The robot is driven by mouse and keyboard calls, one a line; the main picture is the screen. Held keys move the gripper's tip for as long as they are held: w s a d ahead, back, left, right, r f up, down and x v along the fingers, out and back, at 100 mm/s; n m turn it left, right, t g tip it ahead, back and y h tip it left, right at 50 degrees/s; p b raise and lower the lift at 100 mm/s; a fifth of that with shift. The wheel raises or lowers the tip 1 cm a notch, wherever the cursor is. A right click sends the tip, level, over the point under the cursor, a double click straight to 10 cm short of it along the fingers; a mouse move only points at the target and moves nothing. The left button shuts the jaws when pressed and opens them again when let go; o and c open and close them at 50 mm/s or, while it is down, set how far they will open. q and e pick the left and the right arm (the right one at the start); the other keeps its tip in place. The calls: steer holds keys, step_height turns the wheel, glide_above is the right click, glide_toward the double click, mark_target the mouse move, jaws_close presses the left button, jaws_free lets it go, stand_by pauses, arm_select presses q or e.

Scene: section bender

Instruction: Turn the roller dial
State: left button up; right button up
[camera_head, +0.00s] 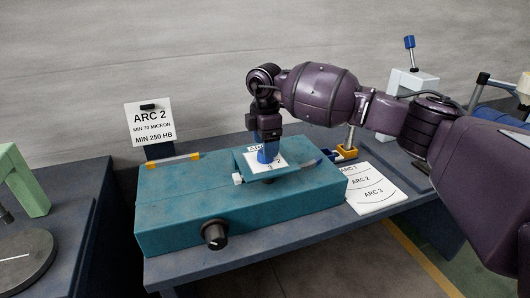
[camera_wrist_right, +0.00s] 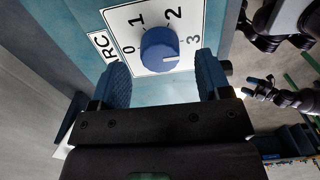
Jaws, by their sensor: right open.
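The roller dial is a round blue knob (camera_wrist_right: 160,49) on a white plate (camera_wrist_right: 124,24) marked 0, 1, 2 and 3. My right gripper (camera_wrist_right: 162,66) is open, with one blue finger on each side of the knob in the wrist view. I cannot tell if either finger touches it. In the head view the right gripper (camera_head: 267,152) points down over the plate and hides most of the dial. A small arm end (camera_wrist_right: 258,88) at the right of the wrist view may be my left one; its jaws are unclear.
The teal machine (camera_head: 175,195) has a black front knob (camera_head: 215,234). A sign (camera_head: 151,123) behind it reads ARC 2, MIN 250 HB. A card (camera_head: 373,189) with arcs lies at its right. A green frame (camera_head: 22,180) stands on the left bench.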

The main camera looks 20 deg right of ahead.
arm_select(q)
steer(key=shift+w+r, duration=0.1)
steer(key=shift+w, duration=0.3)
arm_select(e)
steer(key=shift+f, duration=1.45)
arm_select(q)
steer(key=shift+s, duration=0.15)
arm_select(e)
steer(key=shift+c, duration=0.8)
steer(key=c, duration=0.8)
